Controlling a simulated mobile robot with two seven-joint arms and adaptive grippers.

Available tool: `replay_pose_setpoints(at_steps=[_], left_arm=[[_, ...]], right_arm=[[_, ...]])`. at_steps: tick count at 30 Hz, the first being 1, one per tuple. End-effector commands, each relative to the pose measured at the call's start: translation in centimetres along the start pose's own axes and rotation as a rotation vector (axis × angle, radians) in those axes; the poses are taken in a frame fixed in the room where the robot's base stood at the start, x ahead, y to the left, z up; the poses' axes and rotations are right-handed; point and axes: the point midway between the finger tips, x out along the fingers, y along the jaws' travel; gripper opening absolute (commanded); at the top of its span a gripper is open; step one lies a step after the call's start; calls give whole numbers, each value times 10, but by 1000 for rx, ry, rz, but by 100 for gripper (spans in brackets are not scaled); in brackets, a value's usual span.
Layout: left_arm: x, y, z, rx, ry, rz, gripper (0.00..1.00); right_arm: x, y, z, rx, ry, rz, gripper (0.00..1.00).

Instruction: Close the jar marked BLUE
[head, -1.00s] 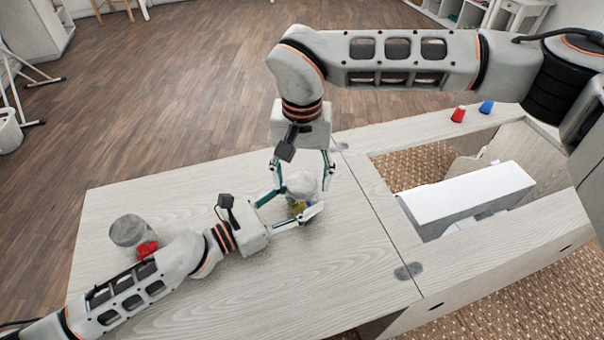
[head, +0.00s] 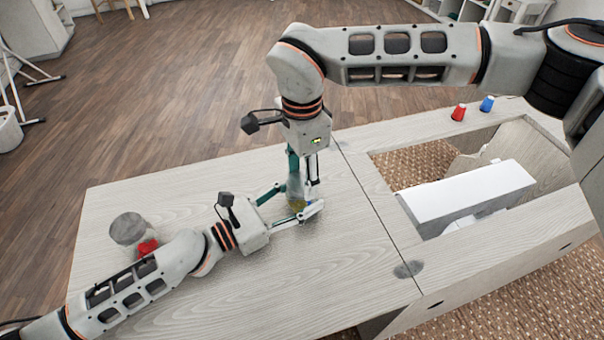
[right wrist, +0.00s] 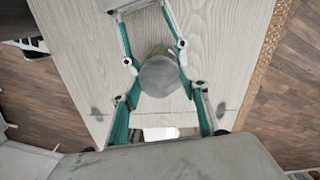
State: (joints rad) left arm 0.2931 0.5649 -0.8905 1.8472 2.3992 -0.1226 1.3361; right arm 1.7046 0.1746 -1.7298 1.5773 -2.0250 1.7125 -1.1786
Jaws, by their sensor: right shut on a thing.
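A jar (head: 298,206) with yellowish contents stands on the cabinet top. A round grey lid (right wrist: 160,78) sits at its top; whether it is fully seated cannot be told. My right gripper (head: 302,190) points straight down from above and is shut on the lid; its teal fingers flank it in the right wrist view (right wrist: 162,88). My left gripper (head: 296,207) comes in low from the left, with its fingers on both sides of the jar, shut on it. No BLUE marking is readable; the fingers hide most of the jar.
A grey cylindrical container (head: 128,229) stands at the left of the pale wooden top (head: 200,195), with a red item (head: 147,247) beside it. A red spool (head: 458,112) and a blue spool (head: 487,105) stand at the back right. A white block (head: 465,195) lies in the cabinet opening.

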Motion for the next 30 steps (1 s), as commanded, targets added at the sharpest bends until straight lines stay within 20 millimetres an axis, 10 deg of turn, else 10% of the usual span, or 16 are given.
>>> replay_pose_setpoints(at_steps=[30], left_arm=[[0,0,0,-1,0,1,0]], right_arm=[[2,0,1,1856,1,5,18]])
